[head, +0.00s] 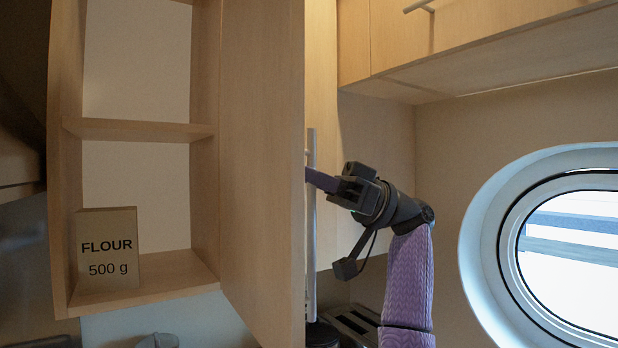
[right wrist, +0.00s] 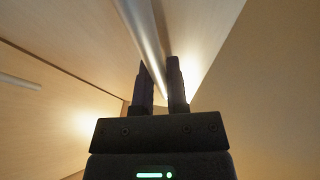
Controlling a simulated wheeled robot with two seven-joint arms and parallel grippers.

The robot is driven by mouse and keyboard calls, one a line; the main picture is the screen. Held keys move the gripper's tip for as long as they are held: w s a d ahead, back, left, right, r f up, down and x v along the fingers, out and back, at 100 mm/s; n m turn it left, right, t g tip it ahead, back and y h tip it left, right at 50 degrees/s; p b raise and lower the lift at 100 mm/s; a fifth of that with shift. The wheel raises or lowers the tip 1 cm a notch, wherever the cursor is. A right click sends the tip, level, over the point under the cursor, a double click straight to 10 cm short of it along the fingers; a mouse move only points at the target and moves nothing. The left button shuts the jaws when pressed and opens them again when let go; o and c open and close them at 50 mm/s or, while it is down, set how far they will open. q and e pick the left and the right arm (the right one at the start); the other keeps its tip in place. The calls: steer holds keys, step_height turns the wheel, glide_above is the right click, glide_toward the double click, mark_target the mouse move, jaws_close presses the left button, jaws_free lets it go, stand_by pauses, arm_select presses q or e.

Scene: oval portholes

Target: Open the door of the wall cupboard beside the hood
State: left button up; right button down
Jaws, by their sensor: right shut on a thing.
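The wall cupboard (head: 70,200) stands open at the left of the head view, with its shelves showing. Its door (head: 262,150) is swung well out, its inner face towards me. The long metal door handle (head: 312,230) runs upright just beyond the door's free edge; it also shows as a bar in the right wrist view (right wrist: 145,40). My right gripper (head: 318,180) is at the handle on the door's outer side. In the right wrist view its two fingers (right wrist: 160,90) stand on either side of the bar, shut on it. The fingertips are partly hidden by the door's edge in the head view.
A flour box (head: 108,250) stands on the cupboard's bottom shelf. Other cupboards (head: 480,35) hang at the upper right. An oval porthole (head: 570,260) is in the right wall. A toaster (head: 352,322) and a lidded pot (head: 157,341) stand low down.

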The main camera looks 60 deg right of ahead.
steer(key=shift+t, duration=0.3)
steer(key=c, duration=0.6)
jaws_free()
steer(key=shift+c, duration=0.2)
steer(key=v, duration=1)
steer(key=shift+b, duration=0.4)
steer(key=shift+w, duration=0.1)
